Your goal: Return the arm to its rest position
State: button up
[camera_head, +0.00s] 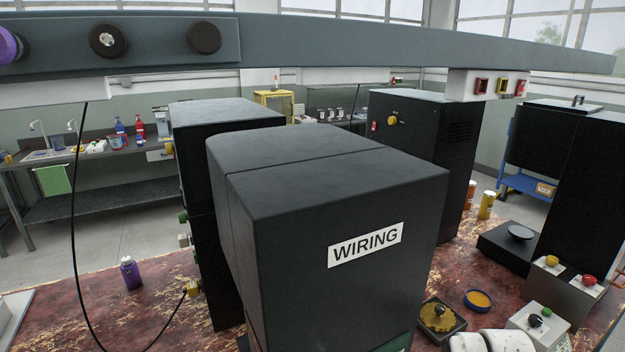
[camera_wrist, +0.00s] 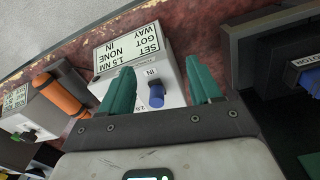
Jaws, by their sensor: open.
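My gripper (camera_wrist: 160,66) shows in the wrist view with its two teal fingers spread apart and nothing held between them. A light box (camera_wrist: 178,50) with a printed label reading "SET GOT WAY", "1.5 NM" and "NONE IN" lies beyond the fingers. Its blue knob (camera_wrist: 156,95) appears between the fingers in the picture, with a gap on both sides. I cannot tell how far the fingertips are from the box. In the head view I cannot make out the gripper.
A large black cabinet marked WIRING (camera_head: 365,245) fills the middle of the head view. A grey beam (camera_head: 400,42) crosses above. Control boxes (camera_head: 540,322) and a yellow-topped dish (camera_head: 478,300) are at right. An orange cylinder (camera_wrist: 60,93) lies left in the wrist view.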

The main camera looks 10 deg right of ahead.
jog(key=s+a+m, duration=0.1)
jog(key=s+a, duration=0.4)
jog(key=s, duration=0.7)
jog(key=s+a+m, duration=0.1)
jog(key=s+a, duration=0.3)
jog(key=s, duration=0.9)
jog(key=shift+s+a+f+t, duration=0.15)
jog(key=shift+a+f+t, duration=0.1)
jog(key=shift+a+t, duration=0.15)
